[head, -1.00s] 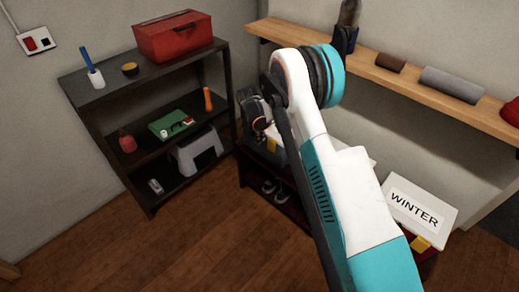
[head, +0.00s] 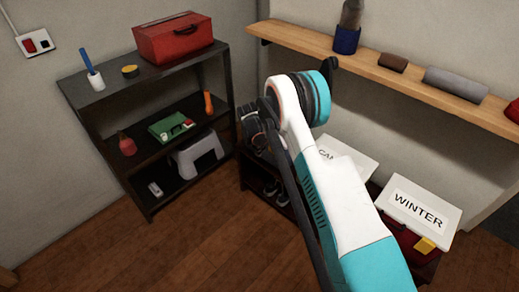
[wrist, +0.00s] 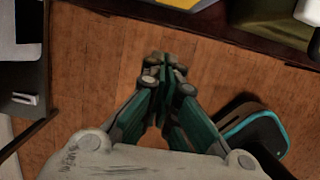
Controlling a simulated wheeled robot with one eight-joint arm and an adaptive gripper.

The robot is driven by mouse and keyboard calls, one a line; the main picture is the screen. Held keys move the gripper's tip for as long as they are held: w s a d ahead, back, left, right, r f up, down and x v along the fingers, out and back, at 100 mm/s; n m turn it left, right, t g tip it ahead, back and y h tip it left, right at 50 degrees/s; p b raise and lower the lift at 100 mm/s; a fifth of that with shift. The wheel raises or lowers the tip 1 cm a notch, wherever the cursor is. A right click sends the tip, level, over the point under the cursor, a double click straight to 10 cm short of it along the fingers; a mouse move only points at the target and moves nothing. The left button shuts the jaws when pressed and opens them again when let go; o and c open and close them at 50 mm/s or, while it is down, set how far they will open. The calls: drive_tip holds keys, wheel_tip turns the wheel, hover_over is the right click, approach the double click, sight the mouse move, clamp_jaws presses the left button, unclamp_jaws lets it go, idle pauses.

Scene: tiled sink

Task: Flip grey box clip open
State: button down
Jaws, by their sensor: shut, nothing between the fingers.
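A box with a white lid (head: 338,160), its label partly readable as "CA", stands on the low rack behind my arm. Its body and front are mostly hidden by my arm in the head view, so the clip's state cannot be told there. A yellow piece (wrist: 180,3), which looks like a box clip, is cut off at the top edge of the wrist view, beyond my fingertips. My gripper (wrist: 166,76) is shut and empty above the wooden floor, apart from the yellow piece. In the head view it is mostly hidden behind my arm.
The white-lidded WINTER box (head: 420,205) with a red body and yellow clip (head: 425,245) stands at right. A dark shelf unit (head: 100,95) stands at left. A wooden wall shelf (head: 400,75) runs above the boxes. Shoes (head: 272,190) sit on the low rack.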

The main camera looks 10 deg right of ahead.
sight(273, 148)
drive_tip(key=w+d+f+b, duration=0.3)
drive_tip(key=d+f, duration=0.1)
drive_tip(key=f, duration=0.1)
drive_tip(key=shift+d+f, duration=0.2)
drive_tip(key=shift+f, duration=0.15)
